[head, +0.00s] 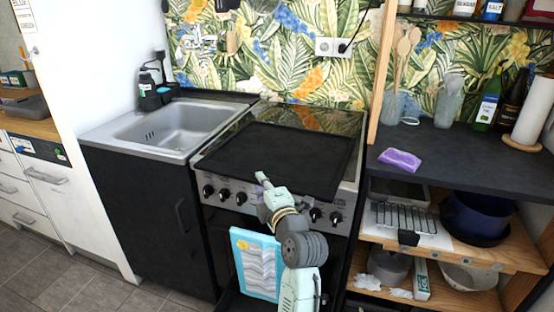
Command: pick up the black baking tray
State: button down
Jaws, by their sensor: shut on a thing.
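The black baking tray (285,152) is a flat dark rectangle over the cooktop of the stove (235,195). It looks about level; I cannot tell whether it rests on the cooktop or is slightly raised. My gripper (262,179) is at the tray's front edge, left of its middle, and is shut on that edge. The exact contact at the fingertips is small and hard to make out.
A sink (180,127) adjoins the stove on the left. On the right, a dark counter (450,150) holds a purple sponge (400,160), bottles and a paper roll. Stove knobs and a blue-edged towel (256,263) are near my arm.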

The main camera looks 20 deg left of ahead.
jog(key=shift+r, duration=0.15)
notch_tip(320, 180, up, 10)
jog(key=shift+b, duration=0.8)
dwell(0.4)
